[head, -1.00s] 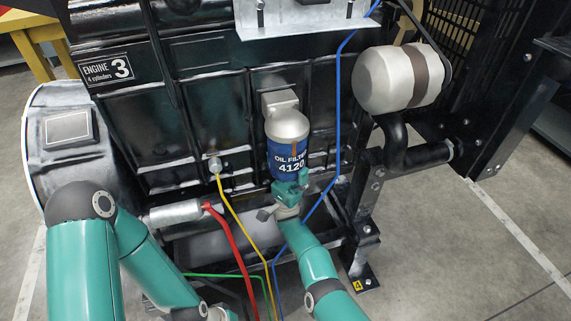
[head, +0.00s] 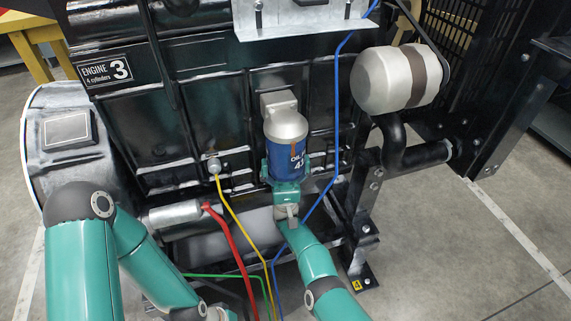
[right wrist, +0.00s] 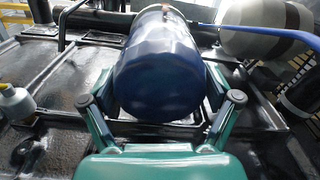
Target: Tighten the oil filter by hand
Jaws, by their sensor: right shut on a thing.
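The oil filter (head: 284,148) is a blue canister with an orange stripe and white lettering. It hangs below a silver filter head (head: 286,122) on the black engine (head: 210,110). My right gripper (head: 286,170) is around the filter's lower part from below, one finger on each side, shut on it. In the right wrist view the filter's dark blue rounded end (right wrist: 158,80) fills the middle, between the fingers of the right gripper (right wrist: 160,105). The filter's printing is now partly turned out of sight. My left arm is at the lower left, and its gripper is not clearly visible.
A blue cable (head: 336,120) runs down just right of the filter. Yellow (head: 232,205) and red (head: 236,245) hoses hang to its left. Open floor lies at the far right.

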